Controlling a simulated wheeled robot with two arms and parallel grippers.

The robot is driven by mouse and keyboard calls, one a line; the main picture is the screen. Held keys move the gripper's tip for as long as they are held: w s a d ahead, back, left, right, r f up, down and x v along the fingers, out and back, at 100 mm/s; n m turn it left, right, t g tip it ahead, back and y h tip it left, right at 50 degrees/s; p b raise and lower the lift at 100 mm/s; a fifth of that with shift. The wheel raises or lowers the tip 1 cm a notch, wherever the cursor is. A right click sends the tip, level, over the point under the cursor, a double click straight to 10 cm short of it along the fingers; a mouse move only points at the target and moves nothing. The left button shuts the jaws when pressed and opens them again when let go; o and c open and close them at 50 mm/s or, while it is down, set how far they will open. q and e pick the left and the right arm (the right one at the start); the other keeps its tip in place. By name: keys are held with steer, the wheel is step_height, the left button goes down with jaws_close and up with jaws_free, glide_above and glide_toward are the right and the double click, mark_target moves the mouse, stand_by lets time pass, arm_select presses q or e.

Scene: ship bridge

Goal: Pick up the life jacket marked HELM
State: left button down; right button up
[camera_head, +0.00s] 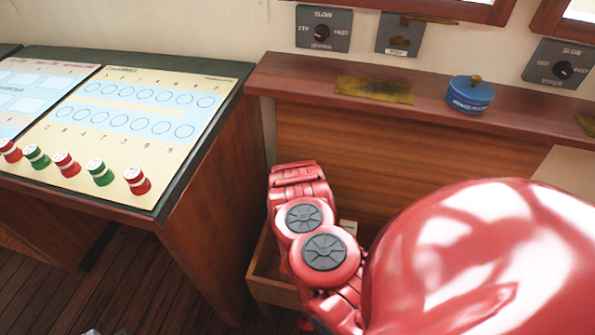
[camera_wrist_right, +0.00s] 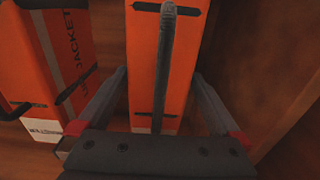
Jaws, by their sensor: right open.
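In the right wrist view, an orange life jacket (camera_wrist_right: 143,60) stands upright in the middle, with a dark strap or handle (camera_wrist_right: 163,60) running down its front. My right gripper (camera_wrist_right: 160,73) is open, one finger on each side of this jacket. A pale label at its lower end is mostly hidden by the gripper. A second orange jacket (camera_wrist_right: 55,50), with JACKET lettering, is at the left; its small white label (camera_wrist_right: 43,128) is too small to read. I cannot see which one is marked HELM.
In the head view, my red right arm reaches down into a wooden box (camera_head: 272,291) and hides most of it. A chart desk (camera_head: 226,72) with red and green counters is left. A wooden ledge (camera_head: 300,75) with a blue round container (camera_head: 470,96) runs behind.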

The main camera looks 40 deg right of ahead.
step_height(320, 180, down, 3)
steer(key=shift+d, duration=0.15)
steer(key=shift+c, duration=0.2)
jaws_close()
stand_by(0.3)
